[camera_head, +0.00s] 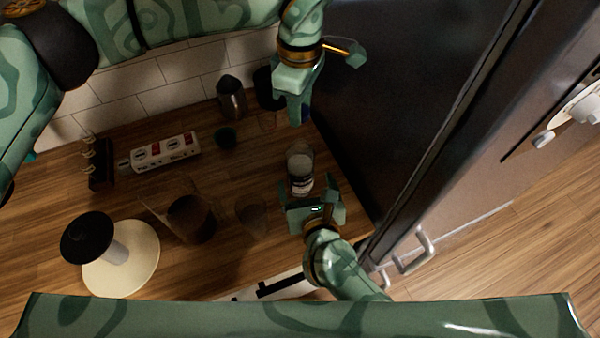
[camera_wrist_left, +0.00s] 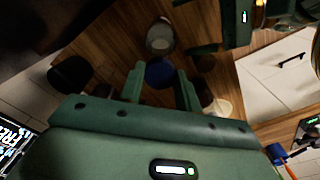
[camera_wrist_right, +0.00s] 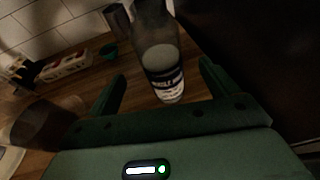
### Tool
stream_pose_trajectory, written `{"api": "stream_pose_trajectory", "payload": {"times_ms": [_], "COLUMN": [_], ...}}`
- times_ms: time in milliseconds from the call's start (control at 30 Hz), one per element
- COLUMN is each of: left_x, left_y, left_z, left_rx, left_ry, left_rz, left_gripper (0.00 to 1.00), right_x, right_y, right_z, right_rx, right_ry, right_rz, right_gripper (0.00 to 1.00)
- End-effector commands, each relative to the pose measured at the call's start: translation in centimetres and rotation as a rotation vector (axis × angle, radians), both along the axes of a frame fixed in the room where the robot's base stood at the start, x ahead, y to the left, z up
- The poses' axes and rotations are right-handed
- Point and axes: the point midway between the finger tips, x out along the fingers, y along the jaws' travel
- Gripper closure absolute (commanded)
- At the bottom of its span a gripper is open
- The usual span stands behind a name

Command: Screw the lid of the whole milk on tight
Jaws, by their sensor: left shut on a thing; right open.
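The whole milk is a clear bottle (camera_head: 300,172) with a dark label and pale contents, upright on the wooden counter. It shows in the right wrist view (camera_wrist_right: 160,55), and its round top shows in the left wrist view (camera_wrist_left: 160,38). My left gripper (camera_head: 294,120) is above and behind the bottle. In the left wrist view it is shut on a blue lid (camera_wrist_left: 160,73), apart from the bottle. The lid is hidden in the head view. My right gripper (camera_head: 315,195) is open at the near side of the bottle, its fingers (camera_wrist_right: 160,85) spread to either side of it.
A dark tall cabinet (camera_head: 390,110) stands close on the right. Glasses (camera_head: 190,218) and a black-topped stand (camera_head: 120,272) are at the left.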

Motion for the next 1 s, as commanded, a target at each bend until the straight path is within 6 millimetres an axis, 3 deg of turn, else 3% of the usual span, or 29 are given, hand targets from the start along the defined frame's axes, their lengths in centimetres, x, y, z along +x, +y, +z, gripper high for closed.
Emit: {"api": "stream_pose_trajectory", "payload": {"times_ms": [200, 400, 867, 1000], "left_x": [0.0, 0.0, 0.0, 0.0], "left_y": [0.0, 0.0, 0.0, 0.0], "left_z": [0.0, 0.0, 0.0, 0.0], "left_rx": [0.0, 0.0, 0.0, 0.0], "left_ry": [0.0, 0.0, 0.0, 0.0], "left_rz": [0.0, 0.0, 0.0, 0.0], "left_gripper": [0.88, 0.88, 0.88, 0.88], "right_x": [4.1, 6.5, 7.4, 7.3], "right_y": [0.8, 1.3, 1.5, 1.5], "right_z": [-1.2, -2.0, -2.3, -2.3], "right_rx": [0.0, -0.001, 0.001, 0.001], "right_ry": [-0.002, -0.001, 0.0, 0.0], "right_rz": [-0.001, 0.0, 0.0, 0.0], "right_gripper": [0.14, 0.14, 0.14, 0.53]}}
